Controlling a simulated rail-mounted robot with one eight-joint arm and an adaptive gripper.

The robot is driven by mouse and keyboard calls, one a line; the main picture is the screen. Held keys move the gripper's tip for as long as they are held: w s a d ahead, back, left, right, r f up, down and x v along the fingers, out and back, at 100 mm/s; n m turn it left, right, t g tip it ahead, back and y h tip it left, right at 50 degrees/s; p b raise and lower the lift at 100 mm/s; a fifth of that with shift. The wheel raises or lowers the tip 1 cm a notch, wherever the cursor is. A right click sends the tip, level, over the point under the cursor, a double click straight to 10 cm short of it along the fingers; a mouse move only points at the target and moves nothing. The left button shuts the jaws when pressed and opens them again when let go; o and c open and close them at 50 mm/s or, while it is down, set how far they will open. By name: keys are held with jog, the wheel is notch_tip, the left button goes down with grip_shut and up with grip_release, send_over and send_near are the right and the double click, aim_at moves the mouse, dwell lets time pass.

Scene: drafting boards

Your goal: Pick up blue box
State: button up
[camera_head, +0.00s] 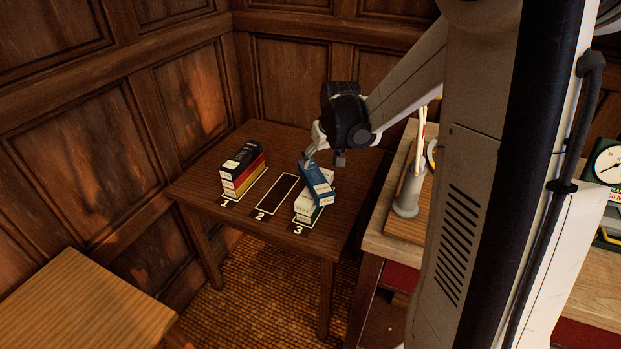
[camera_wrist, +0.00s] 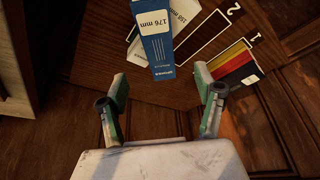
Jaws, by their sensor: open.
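The blue box (camera_head: 318,184) lies askew on top of a white box (camera_head: 309,204) at the outline marked 3 on the dark wooden table (camera_head: 196,188). In the wrist view the blue box (camera_wrist: 156,45), with a white label reading 176 mm, points toward the space between my fingers. My gripper (camera_head: 324,161) is open and empty, just above and behind the blue box. In the wrist view my gripper's fingers (camera_wrist: 160,88) stand apart, one toward each side of the blue box's near end. I cannot tell the exact gap in height.
The outline marked 2 (camera_head: 277,195) is empty. To the right, a higher desk holds a grey cup (camera_head: 408,193) with long items. Panelled walls close off the table's back and left.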

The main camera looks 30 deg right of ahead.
aim_at(315, 177)
jog(key=x, duration=0.7)
jog(key=shift+b, duration=0.3)
jog(key=shift+w+x, duration=0.15)
jog(key=shift+x, duration=1.15)
jog(key=shift+w+x, duration=0.1)
jog(key=shift+x, duration=1.2)
jog(key=shift+d+r, duration=0.1)
jog(key=shift+d, duration=0.05)
jog(key=c, duration=1.4)
jog(key=shift+c, duration=0.2)
